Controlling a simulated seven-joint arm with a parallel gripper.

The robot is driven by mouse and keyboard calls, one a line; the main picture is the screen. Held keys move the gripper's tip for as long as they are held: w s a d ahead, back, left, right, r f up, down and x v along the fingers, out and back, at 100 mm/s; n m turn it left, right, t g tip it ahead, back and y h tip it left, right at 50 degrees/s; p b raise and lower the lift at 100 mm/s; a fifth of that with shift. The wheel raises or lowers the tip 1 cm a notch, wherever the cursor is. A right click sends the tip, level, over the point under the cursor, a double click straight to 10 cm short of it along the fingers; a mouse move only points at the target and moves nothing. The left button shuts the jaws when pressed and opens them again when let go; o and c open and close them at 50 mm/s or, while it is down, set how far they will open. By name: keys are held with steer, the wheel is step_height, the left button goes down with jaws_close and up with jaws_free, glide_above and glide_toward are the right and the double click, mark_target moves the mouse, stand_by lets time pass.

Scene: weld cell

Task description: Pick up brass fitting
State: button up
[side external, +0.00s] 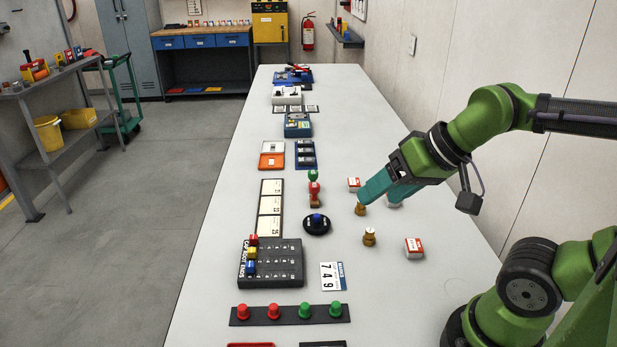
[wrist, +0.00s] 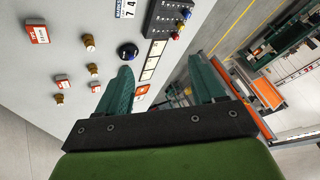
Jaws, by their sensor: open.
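Several small brass fittings stand upright on the long pale table. In the side view one brass fitting (side external: 370,237) stands nearer the camera, and another (side external: 361,209) stands just below my gripper's tip. The wrist view shows three: one fitting (wrist: 89,43), a second (wrist: 93,69) and a third (wrist: 59,99). The third seems hidden behind my gripper in the side view. My gripper (side external: 362,196) reaches in from the right, tilted down over the table. In the wrist view its two teal fingers (wrist: 160,70) are spread wide with nothing between them.
Red-and-white boxes (side external: 414,248) (wrist: 37,32) stand among the fittings. A black round base with a blue knob (side external: 317,223), red and green handled pieces (side external: 314,190), and a dark compartment tray (side external: 271,270) lie left of them. The table's right front is mostly clear.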

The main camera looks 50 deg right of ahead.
steer(key=shift+d, duration=0.1)
steer(key=shift+c, duration=0.2)
steer(key=w+d+f+m+g+h, duration=0.1)
steer(key=w+d+m+g, duration=0.1)
steer(key=w+d, duration=0.6)
steer(key=w+d+f+m+g+h, duration=0.15)
steer(key=w+d, duration=0.25)
steer(key=d, duration=0.8)
steer(key=w+d+f+n+g, duration=0.1)
steer(key=d+f+n, duration=0.1)
steer(key=d, duration=0.5)
steer(key=w+d+f+n, duration=0.2)
steer(key=d+n, duration=0.1)
steer(key=d, duration=0.5)
steer(key=w+d+f+n+g, duration=0.1)
steer(key=d+n, duration=0.1)
steer(key=d, duration=0.5)
steer(key=shift+y, duration=0.25)
steer(key=f, duration=0.5)
steer(key=w+f, duration=0.1)
steer(key=f, duration=0.5)
steer(key=w+f, duration=0.1)
steer(key=f, duration=0.4)
steer(key=shift+w+f, duration=0.2)
steer(key=c, duration=1.1)
steer(key=shift+c, duration=0.3)
